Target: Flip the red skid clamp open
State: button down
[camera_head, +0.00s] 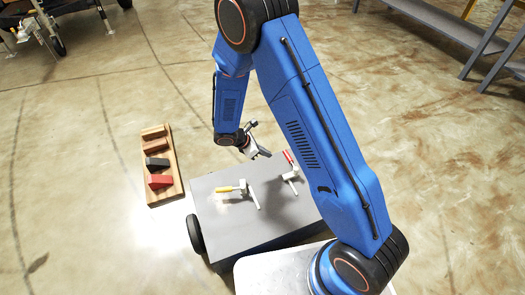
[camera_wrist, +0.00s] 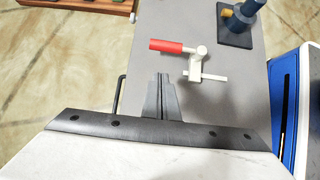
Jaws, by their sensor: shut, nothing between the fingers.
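The red clamp stands on the grey skid top (camera_head: 230,235). Its red handle (camera_head: 288,157) sticks up and away from its pale metal body (camera_head: 291,175) in the head view. In the wrist view the red handle (camera_wrist: 171,46) lies to the left of the pale pivot (camera_wrist: 198,58), with a thin bar reaching right. My gripper (camera_head: 264,153) is just left of the red handle in the head view. Its closed fingers (camera_wrist: 162,82) are empty, below the handle in the wrist view, with a visible gap. Part of the skid is hidden behind my arm.
A second clamp with a yellow handle (camera_head: 228,189) stands left of the red one. A wooden tray (camera_head: 174,193) with several blocks lies on the floor at left. A blue post (camera_wrist: 240,20) on a dark plate shows at upper right in the wrist view.

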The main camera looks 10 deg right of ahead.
jog(key=x, duration=0.4)
jog(key=shift+d+f, duration=0.25)
jog(key=shift+f, duration=0.05)
jog(key=d, duration=0.3)
jog(key=shift+w+f, duration=0.3)
jog(key=shift+w+d, duration=0.1)
jog(key=shift+d, duration=0.3)
